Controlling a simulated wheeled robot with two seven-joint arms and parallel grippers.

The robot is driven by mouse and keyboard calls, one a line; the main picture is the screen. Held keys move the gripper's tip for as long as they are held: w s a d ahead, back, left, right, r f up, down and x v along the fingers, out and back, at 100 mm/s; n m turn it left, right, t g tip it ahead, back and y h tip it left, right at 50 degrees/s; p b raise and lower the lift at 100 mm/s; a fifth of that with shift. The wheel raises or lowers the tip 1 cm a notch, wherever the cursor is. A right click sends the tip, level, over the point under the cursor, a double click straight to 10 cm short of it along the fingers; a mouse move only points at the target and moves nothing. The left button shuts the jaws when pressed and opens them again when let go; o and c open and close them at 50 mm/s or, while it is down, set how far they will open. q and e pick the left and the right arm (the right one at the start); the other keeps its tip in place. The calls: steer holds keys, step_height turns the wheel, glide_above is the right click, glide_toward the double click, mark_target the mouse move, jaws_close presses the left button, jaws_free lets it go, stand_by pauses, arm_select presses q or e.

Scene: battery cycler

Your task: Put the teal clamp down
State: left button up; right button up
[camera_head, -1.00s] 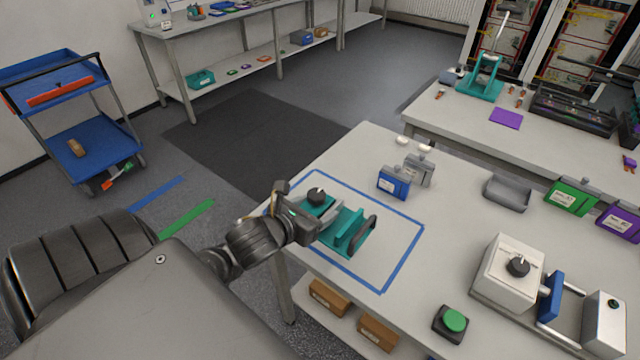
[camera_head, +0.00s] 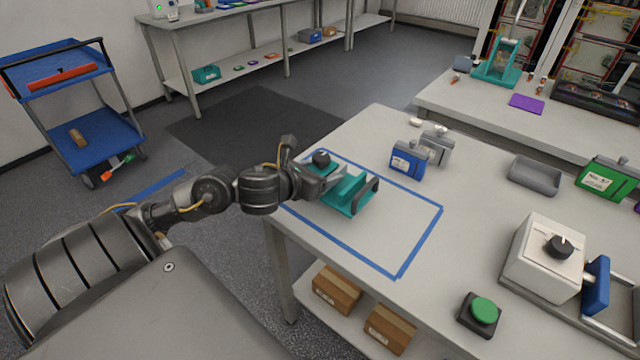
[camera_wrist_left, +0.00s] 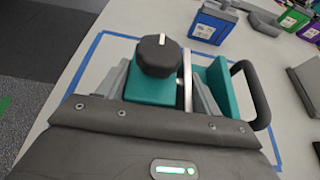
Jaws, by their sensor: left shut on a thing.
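The teal clamp (camera_head: 352,194) with its black knob (camera_head: 321,158) and dark handle is over the back left part of the blue-taped rectangle (camera_head: 424,236) on the table. My left gripper (camera_head: 318,181) is shut on the clamp from its left side. In the left wrist view the clamp's teal block (camera_wrist_left: 153,88) and black knob are between the grey fingers (camera_wrist_left: 162,90), and the dark handle stands to the right. I cannot tell whether the clamp's underside touches the table. My right gripper is not in view.
A blue battery (camera_head: 407,160) and a grey one (camera_head: 436,147) stand behind the rectangle. A green button (camera_head: 484,311) and a white device with a knob (camera_head: 544,258) are at the front right. The rectangle's front part is clear.

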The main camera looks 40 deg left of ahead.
arm_select(q)
steer(key=shift+w+a+f, duration=0.3)
steer(key=shift+w+f, duration=0.05)
steer(key=shift+w+a+f+b, duration=0.15)
steer(key=shift+f+b, duration=0.1)
steer(key=shift+f, duration=0.65)
steer(key=shift+w+a+f+b, duration=0.15)
steer(key=shift+f+b, duration=0.1)
steer(key=shift+f, duration=1)
steer(key=o, duration=1.4)
steer(key=shift+o, duration=0.2)
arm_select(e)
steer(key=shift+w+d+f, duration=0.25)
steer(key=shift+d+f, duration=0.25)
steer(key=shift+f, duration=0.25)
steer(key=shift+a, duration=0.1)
